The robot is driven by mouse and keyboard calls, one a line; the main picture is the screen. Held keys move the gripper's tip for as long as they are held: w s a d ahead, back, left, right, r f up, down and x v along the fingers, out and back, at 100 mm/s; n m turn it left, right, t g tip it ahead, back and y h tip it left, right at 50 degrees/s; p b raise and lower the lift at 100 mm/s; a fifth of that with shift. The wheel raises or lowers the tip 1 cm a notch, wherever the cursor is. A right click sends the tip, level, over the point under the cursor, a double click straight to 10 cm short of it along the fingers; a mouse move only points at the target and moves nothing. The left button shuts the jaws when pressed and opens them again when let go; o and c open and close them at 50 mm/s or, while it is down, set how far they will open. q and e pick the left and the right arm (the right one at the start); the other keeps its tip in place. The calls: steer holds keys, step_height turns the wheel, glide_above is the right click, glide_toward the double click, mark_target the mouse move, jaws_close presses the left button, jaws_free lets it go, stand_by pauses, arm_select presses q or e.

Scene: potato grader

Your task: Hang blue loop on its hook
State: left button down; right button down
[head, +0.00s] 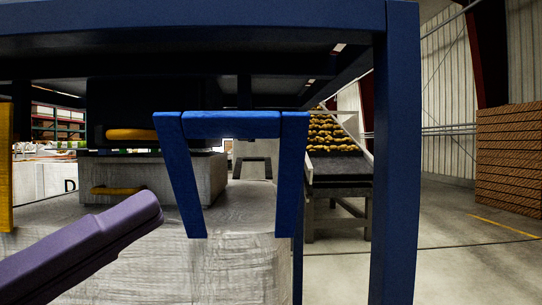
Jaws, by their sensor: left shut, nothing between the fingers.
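The blue loop (232,125) stands upright in the middle of the head view, a flat top band with two straps running down. The straps meet the pale woven bag (235,262) below. The loop's top is below the dark blue frame's upper beam (200,18). I cannot make out a hook at the loop. My left gripper (150,210), smooth and purple, reaches in from the lower left. It is shut and empty, with its tip left of the loop's left strap and apart from it. My right gripper is not in view.
A dark blue post (396,160) stands right of the loop. A yellow strap (6,168) is at the left edge. A dark box (125,115) is behind, left of the loop. Farther back is a potato conveyor (338,172). Open floor (460,260) and stacked crates (510,158) are at right.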

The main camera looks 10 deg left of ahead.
mark_target(243, 130)
arm_select(q)
steer(key=w+d+r, duration=0.1)
steer(key=w, duration=0.1)
steer(key=w+r, duration=0.2)
steer(key=w, duration=0.1)
steer(key=w+d+r+p, duration=0.1)
steer(key=w, duration=0.1)
steer(key=shift+w+d+r, duration=0.15)
steer(key=shift+d+r, duration=0.1)
steer(key=shift+d, duration=0.05)
steer(key=shift+w+a+r, duration=0.1)
steer(key=shift+w+r, duration=0.15)
steer(key=shift+w, duration=0.1)
